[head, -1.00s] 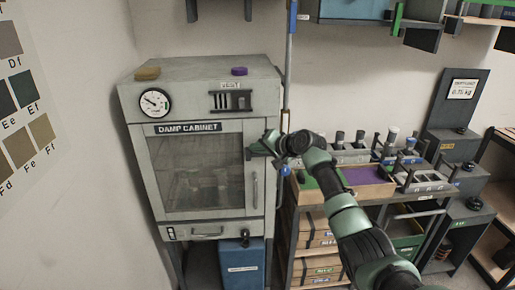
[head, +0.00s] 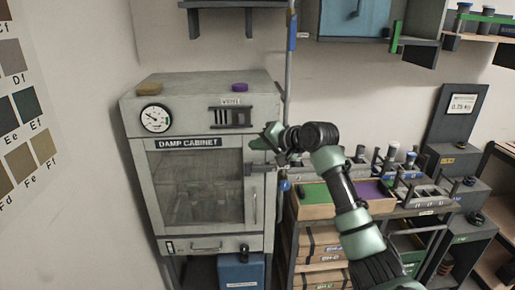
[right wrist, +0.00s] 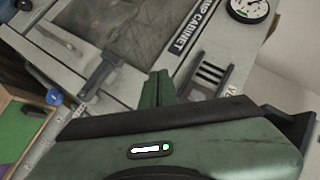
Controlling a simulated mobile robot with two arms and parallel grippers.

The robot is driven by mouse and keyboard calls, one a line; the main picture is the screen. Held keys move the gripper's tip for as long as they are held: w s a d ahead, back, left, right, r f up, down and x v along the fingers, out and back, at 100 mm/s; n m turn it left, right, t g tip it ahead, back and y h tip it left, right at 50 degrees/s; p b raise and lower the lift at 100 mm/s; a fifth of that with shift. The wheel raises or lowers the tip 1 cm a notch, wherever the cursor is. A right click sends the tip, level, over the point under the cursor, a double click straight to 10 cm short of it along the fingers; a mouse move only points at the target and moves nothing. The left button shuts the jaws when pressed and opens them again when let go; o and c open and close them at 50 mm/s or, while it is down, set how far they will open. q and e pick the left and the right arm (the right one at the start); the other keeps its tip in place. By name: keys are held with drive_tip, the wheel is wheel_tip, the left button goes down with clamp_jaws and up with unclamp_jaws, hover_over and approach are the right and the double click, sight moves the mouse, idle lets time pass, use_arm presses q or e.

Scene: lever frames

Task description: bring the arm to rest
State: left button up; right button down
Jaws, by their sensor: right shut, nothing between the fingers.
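My right gripper (head: 262,140) is shut and empty, in front of the upper right part of the damp cabinet (head: 196,105). In the right wrist view its green fingers (right wrist: 157,90) lie together, with the cabinet front behind them. The cabinet's glass door (head: 197,185) is closed. A dark latch lever (head: 258,169) sits at the door's right edge, just below the gripper and apart from it. The latch also shows in the right wrist view (right wrist: 97,78). My left gripper is not in view.
A cart with a green-and-purple tray (head: 315,212) and several small weights stands right of the cabinet, under my right arm. A vertical pipe (head: 290,75) runs beside the cabinet. A wall shelf (head: 235,4) is above. Air in front of the cabinet's left side is free.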

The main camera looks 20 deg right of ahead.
drive_tip(key=shift+s+r, duration=0.4)
